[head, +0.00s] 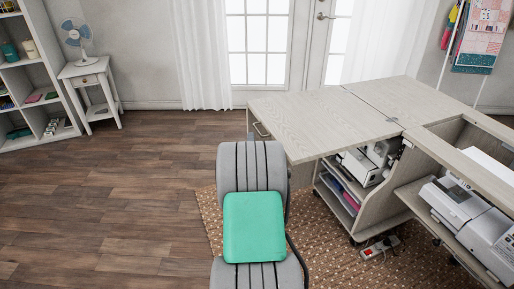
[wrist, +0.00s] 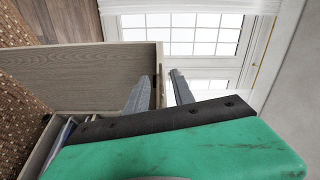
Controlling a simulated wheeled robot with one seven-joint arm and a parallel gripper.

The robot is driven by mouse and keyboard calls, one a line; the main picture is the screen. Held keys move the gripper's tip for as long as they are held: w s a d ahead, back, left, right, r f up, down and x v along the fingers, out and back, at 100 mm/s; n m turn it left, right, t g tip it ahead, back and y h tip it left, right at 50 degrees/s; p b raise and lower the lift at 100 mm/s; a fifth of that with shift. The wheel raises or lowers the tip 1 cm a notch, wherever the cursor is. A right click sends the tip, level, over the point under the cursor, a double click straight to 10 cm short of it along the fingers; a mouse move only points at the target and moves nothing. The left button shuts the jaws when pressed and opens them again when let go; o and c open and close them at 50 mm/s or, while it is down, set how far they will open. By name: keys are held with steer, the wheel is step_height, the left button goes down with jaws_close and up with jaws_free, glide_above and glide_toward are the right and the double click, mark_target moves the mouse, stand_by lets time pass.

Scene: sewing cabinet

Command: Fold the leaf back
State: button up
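The wooden leaf (head: 310,120) lies level, swung out to the left of the sewing cabinet (head: 392,95); a seam with small hinges runs between them. My gripper's fingers are not clear in the head view.
Sewing machines (head: 465,205) sit at right. A power strip (head: 380,247) lies on the rug (head: 330,255). Floor at left is clear (head: 130,190).

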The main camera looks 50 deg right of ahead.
mark_target(257, 130)
steer(key=shift+m+h, duration=0.4)
steer(key=x, duration=0.2)
steer(key=s+x, duration=0.1)
steer(key=x, duration=0.2)
steer(key=d+x, duration=0.1)
steer(key=x, duration=0.2)
steer(key=shift+s+f+b, duration=0.2)
steer(key=shift+b, duration=0.2)
steer(key=shift+a, duration=0.1)
jaws_close()
stand_by(0.4)
